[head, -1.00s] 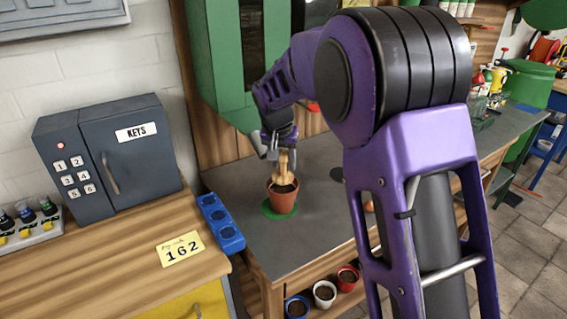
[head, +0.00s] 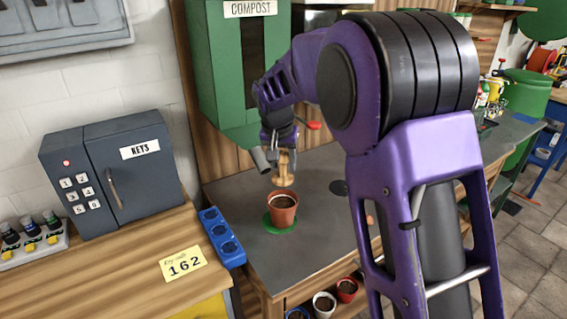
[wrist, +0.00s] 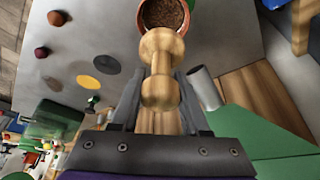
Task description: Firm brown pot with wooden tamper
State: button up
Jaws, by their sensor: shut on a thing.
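The brown pot (head: 283,214) stands upright on a green round mat (head: 270,226) on the grey bench top. The dark soil in it (wrist: 165,13) shows in the wrist view, below the rim. My gripper (head: 279,160) is shut on the wooden tamper (head: 284,181), a pale turned piece. The tamper hangs upright above the pot, its lower end apart from the rim in the head view. In the wrist view the tamper (wrist: 161,45) lies between the two fingers and covers part of the pot.
A green compost dispenser (head: 230,80) with a grey spout is behind my gripper. A blue tray with round recesses (head: 222,238) lies left of the pot. Blue, white and red pots (head: 324,304) stand on the lower shelf. The grey bench top (head: 320,215) right of the pot is mostly clear.

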aim_at(284, 150)
jog(key=shift+r+p, duration=1.2)
jog(key=shift+r, duration=1.1)
